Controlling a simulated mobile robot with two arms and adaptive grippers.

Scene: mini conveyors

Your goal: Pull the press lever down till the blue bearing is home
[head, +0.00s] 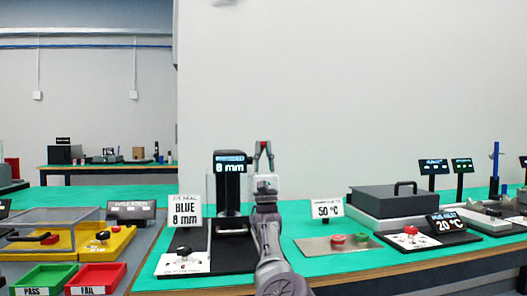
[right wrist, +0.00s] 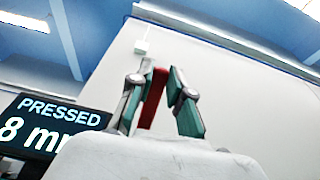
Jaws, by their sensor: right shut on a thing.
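The press (head: 228,192) is a dark upright column on a black base on the green bench. Its display (head: 230,163) shows "8 mm"; in the right wrist view the display (right wrist: 45,125) reads "PRESSED" and "8 m…", the rest cut off. My right gripper (head: 264,148) points up just right of the press head. It is shut on the red press lever (right wrist: 152,100), which shows between its fingers in the right wrist view. The blue bearing is not visible. My left gripper is not in view.
A "BLUE 8 mm" sign (head: 185,211) and a white panel with a black knob (head: 184,251) stand left of the press. Green bench lies bare between.

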